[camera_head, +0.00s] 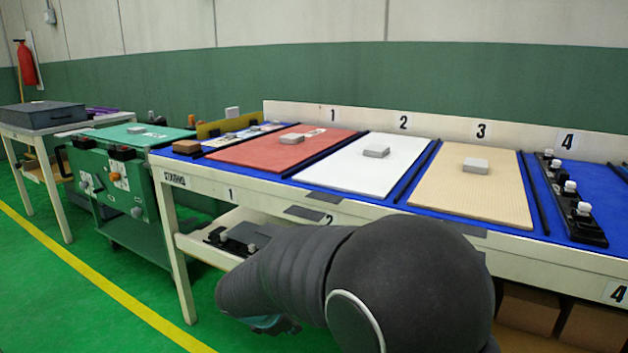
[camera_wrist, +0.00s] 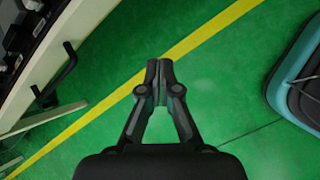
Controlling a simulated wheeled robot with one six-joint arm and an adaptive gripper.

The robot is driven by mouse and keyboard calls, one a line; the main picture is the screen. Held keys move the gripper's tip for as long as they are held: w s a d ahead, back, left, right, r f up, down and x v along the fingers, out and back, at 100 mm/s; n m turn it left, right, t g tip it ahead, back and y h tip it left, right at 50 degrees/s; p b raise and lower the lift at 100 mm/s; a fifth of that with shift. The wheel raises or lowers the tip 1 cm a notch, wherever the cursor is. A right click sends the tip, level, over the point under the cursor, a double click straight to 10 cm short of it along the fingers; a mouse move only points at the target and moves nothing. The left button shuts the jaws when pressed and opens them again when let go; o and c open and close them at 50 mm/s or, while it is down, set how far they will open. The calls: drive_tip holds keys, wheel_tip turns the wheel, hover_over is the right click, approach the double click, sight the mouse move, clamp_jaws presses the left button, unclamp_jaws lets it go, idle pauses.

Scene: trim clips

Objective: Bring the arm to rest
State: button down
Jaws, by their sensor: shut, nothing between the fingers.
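My gripper (camera_wrist: 159,68) shows in the wrist view with its two fingertips together and nothing between them. It points over green floor (camera_wrist: 225,75) crossed by a yellow line. In the head view my dark grey arm fills the lower middle, in front of the long workbench (camera_head: 240,192). The gripper's fingers cannot be made out in the head view.
The bench carries a red panel (camera_head: 250,154), a white panel (camera_head: 345,180) and a beige panel (camera_head: 490,205), each with a small grey block. A black strip with white clips (camera_head: 577,222) lies at right. A green cart (camera_head: 115,185) and a side table (camera_head: 42,128) stand left. Floor at lower left is clear.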

drive_tip(key=s+d+r+m+y+p, duration=0.1)
drive_tip(key=s+d+r+m+y, duration=0.1)
drive_tip(key=s+d+r+m, duration=0.6)
drive_tip(key=s+d+r+m+y+p, duration=0.2)
drive_tip(key=s+d+r+m, duration=0.6)
drive_tip(key=s+d+m, duration=0.4)
drive_tip(key=s+m, duration=0.2)
drive_tip(key=s, duration=0.2)
drive_tip(key=shift+s+d+m, duration=0.35)
drive_tip(key=shift+d+m, duration=0.05)
